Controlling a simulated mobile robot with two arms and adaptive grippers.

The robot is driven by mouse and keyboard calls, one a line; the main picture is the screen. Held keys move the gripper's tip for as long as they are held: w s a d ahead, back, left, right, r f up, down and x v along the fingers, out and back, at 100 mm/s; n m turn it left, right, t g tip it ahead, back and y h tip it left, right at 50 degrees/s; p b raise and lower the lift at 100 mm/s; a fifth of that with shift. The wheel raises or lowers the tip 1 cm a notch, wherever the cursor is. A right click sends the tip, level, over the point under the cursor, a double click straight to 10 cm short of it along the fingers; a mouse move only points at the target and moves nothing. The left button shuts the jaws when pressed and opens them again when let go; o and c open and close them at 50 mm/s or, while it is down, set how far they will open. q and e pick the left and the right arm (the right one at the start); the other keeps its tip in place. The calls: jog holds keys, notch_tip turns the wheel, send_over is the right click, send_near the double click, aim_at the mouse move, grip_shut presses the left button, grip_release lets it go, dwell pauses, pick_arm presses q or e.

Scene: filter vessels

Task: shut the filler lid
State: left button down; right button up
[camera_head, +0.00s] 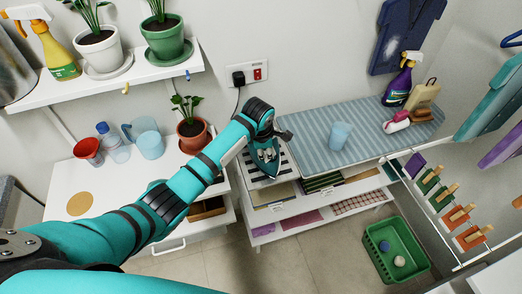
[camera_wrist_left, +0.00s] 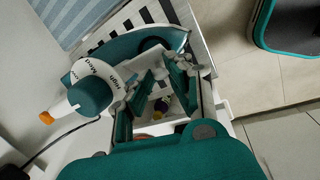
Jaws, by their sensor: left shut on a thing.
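The teal and white iron (camera_head: 264,160) stands on the striped rest at the left end of the ironing board. In the left wrist view the iron (camera_wrist_left: 85,90) shows a white dial ring with lettering and a small orange part at its end. My left gripper (camera_head: 270,138) is over the iron. In the left wrist view its fingers (camera_wrist_left: 166,75) reach to the iron's side and are shut on the iron, with a visible gap between them. Which part they grip is unclear. I cannot make out the filler lid or its position. My right gripper is not in view.
A power cord runs to the wall socket (camera_head: 246,74). A potted plant (camera_head: 192,128) stands left of my forearm. A green basket (camera_head: 392,258) is on the floor.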

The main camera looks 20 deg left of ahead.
pick_arm(q)
jog(key=shift+w+d+f+g+y, duration=0.1)
jog(key=shift+w+d+g+y, duration=0.2)
jog(key=shift+d+g+y, duration=0.4)
jog(key=shift+w+f+y+b, duration=0.15)
jog(key=shift+y+b, duration=0.25)
jog(key=shift+y, duration=0.1)
jog(key=y+b, duration=0.1)
jog(key=b, duration=0.2)
jog(key=d+f+g+y+b, duration=0.1)
jog(key=b, duration=0.2)
jog(key=w+g+y+b, duration=0.1)
jog(key=b, duration=0.2)
jog(key=shift+d+f+m, duration=0.15)
jog(key=shift+f+m, duration=0.1)
jog(key=shift+m, duration=0.15)
jog(key=b, duration=0.5)
jog(key=g+y+b, duration=0.1)
jog(key=b, duration=0.5)
jog(key=y+b, duration=0.1)
jog(key=b, duration=0.4)
jog(key=shift+w+d+f+g, duration=0.25)
jog(key=shift+d+g, duration=0.05)
jog(key=shift+s+r+b, duration=0.1)
jog(key=shift+r+b, duration=0.05)
jog(key=shift+b, duration=0.9)
jog(key=c, duration=1.2)
grip_release()
jog(key=shift+c, duration=0.2)
